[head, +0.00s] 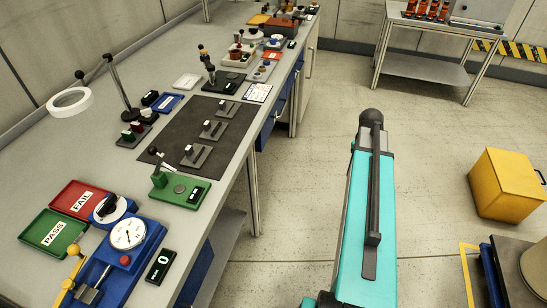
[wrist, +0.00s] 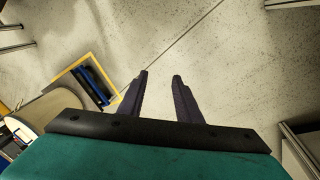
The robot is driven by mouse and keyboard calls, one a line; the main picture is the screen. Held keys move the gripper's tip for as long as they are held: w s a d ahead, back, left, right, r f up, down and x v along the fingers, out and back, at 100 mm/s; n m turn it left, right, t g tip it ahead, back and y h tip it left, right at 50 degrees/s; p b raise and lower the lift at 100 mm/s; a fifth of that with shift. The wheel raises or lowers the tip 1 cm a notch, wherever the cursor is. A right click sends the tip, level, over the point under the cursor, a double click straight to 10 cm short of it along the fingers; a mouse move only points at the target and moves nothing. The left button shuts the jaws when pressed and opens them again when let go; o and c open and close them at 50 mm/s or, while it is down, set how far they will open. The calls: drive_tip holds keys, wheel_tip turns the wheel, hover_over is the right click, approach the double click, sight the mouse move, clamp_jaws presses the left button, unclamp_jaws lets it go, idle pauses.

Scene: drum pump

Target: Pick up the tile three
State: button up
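I cannot make out a number three on any piece, so I cannot tell which thing is tile three. In the head view several small grey pieces with pale marks stand in a row on a dark mat (head: 168,138) on the long bench: a near one (head: 196,156), a middle one (head: 212,129) and a far one (head: 227,109). Their marks are too small to read. My gripper (wrist: 161,75) shows in the wrist view with its two dark fingers apart and nothing between them. It is over the floor, away from the bench pieces. The head view does not show its fingers.
The long bench holds a green PASS tray (head: 55,233), a red FAIL tray (head: 82,200), a blue dial gauge (head: 128,234) and a green lever device (head: 180,188). A yellow box (head: 506,185) stands on the floor at right. The floor between is largely open.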

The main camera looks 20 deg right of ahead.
drive_tip(key=s+d+r+m, duration=0.3)
drive_tip(key=s+d+r, duration=0.3)
drive_tip(key=r, duration=0.3)
drive_tip(key=s+d+r+m+h, duration=0.1)
drive_tip(key=s+d+r+m, duration=0.2)
drive_tip(key=s+d+r, duration=0.3)
drive_tip(key=s+d+r+m+h, duration=0.1)
drive_tip(key=s+d+r+m, duration=0.3)
drive_tip(key=r, duration=1)
drive_tip(key=s+d, duration=0.3)
drive_tip(key=d, duration=0.1)
drive_tip(key=shift+g, duration=0.3)
